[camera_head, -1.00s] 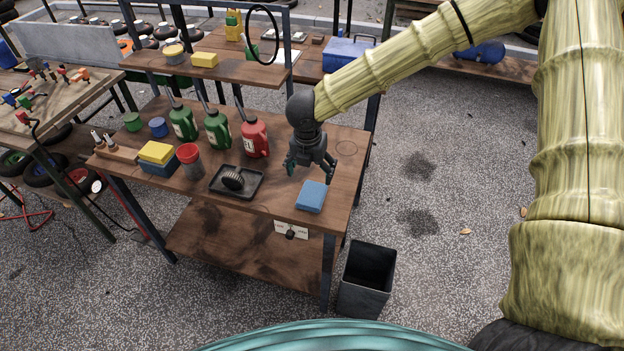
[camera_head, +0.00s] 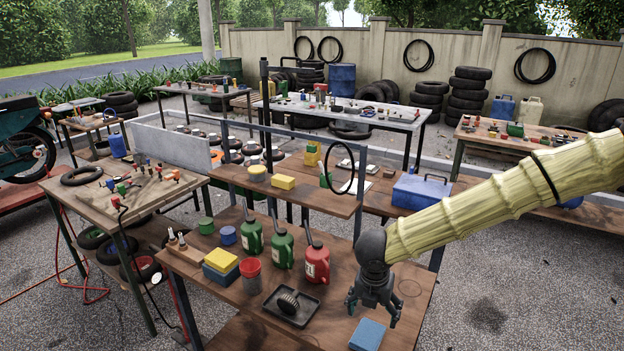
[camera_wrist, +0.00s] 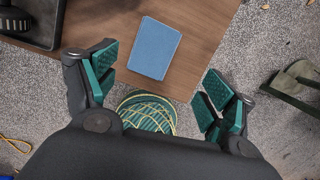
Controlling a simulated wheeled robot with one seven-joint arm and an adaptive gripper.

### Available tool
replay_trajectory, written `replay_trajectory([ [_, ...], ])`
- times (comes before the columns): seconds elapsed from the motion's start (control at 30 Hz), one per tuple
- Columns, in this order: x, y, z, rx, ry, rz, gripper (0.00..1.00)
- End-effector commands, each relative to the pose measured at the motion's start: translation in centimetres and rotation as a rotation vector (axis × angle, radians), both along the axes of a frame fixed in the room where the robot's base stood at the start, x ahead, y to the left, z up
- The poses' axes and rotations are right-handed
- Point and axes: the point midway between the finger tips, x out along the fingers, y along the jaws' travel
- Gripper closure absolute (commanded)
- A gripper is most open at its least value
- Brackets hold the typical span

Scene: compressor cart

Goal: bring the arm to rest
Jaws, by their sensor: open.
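My gripper (camera_head: 373,312) hangs from my arm, pointing down, above the right front part of the wooden cart top (camera_head: 412,318). Its fingers are spread and empty. In the wrist view the gripper (camera_wrist: 160,100) shows its two teal-padded fingers wide apart, with nothing between them. A blue block-like pad (camera_head: 367,334) lies on the cart top just below and in front of the gripper. The pad also shows in the wrist view (camera_wrist: 155,48), beyond the fingers and apart from them.
A black tray (camera_head: 291,312) with a dark ridged part lies left of the gripper. A red bottle (camera_head: 317,263) and two green bottles stand behind the tray. A shelf with a black ring (camera_head: 340,168) rises behind. A blue toolbox (camera_head: 420,191) sits on the table behind.

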Motion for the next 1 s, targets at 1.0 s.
replay_trajectory([
  [1.0,-27.1,-7.8,-17.9,-0.394,0.452,2.815,0.17],
])
